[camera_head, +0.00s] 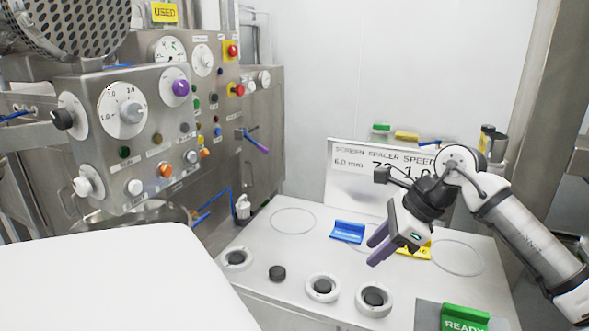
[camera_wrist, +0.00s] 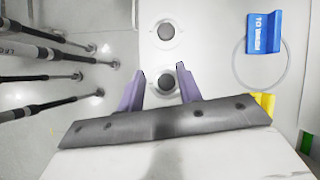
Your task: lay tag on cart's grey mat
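The grey mat (camera_head: 426,316) lies at the front right of the white cart top (camera_head: 300,262). A green tag marked READY (camera_head: 464,318) stands on it, cut off by the frame's bottom edge. A blue tag (camera_head: 347,231) lies farther back; it also shows in the wrist view (camera_wrist: 264,33). A yellow tag (camera_head: 418,250) is partly hidden behind my gripper (camera_head: 370,254). In the wrist view, my gripper (camera_wrist: 161,70) has its purple fingers apart with nothing held between them. It hangs above the cart top, left of the yellow tag.
A sign board (camera_head: 345,180) stands at the back. The control panel (camera_head: 150,130) fills the left. A white surface (camera_head: 110,280) covers the lower left.

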